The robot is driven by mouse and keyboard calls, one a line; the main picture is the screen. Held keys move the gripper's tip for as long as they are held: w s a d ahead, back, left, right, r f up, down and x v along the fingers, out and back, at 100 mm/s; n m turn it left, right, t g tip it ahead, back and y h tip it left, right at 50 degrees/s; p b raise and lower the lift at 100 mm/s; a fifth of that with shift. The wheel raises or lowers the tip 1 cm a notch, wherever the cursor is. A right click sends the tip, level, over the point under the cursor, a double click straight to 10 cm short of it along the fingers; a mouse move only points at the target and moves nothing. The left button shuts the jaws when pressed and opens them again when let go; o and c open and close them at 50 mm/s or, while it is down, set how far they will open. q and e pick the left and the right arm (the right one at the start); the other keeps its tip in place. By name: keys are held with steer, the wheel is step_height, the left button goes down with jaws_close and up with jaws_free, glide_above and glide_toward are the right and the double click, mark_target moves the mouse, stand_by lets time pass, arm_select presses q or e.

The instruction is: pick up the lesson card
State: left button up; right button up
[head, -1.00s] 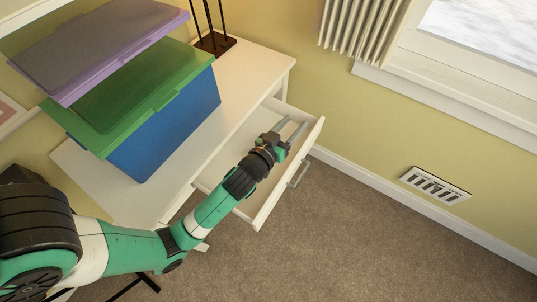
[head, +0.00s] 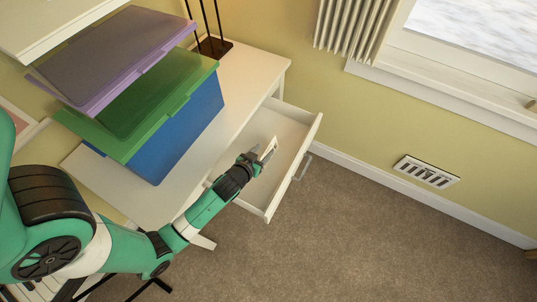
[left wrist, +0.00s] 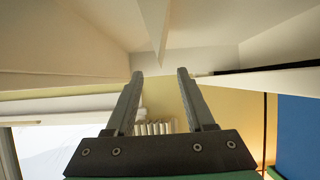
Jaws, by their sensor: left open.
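My left gripper (head: 265,152) is open, inside or just above the open white desk drawer (head: 298,150). A small pale, thin piece (head: 269,147) with a brownish edge shows at its fingertips in the head view; it may be the lesson card, but no print is readable. In the left wrist view the two grey fingers of the left gripper (left wrist: 160,73) stand apart. A pale wedge (left wrist: 155,25) reaches down between and beyond their tips; I cannot tell whether it is the card. My right gripper is not in view.
The white desk (head: 255,72) carries a blue box (head: 190,130) with a green lid (head: 150,105); a purple lid (head: 120,60) is above it. A dark stand (head: 214,46) is at the back. A wall vent (head: 426,171) and clear carpet (head: 350,240) lie right.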

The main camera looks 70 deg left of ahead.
mark_target(274, 145)
arm_select(q)
steer(key=shift+a+f, duration=0.1)
steer(key=shift+f, duration=0.15)
steer(key=b+x, duration=0.1)
steer(key=x, duration=0.1)
steer(key=b+x, duration=0.2)
steer(key=x, duration=0.1)
steer(key=shift+s+f, duration=0.15)
steer(key=shift+f, duration=0.2)
jaws_close()
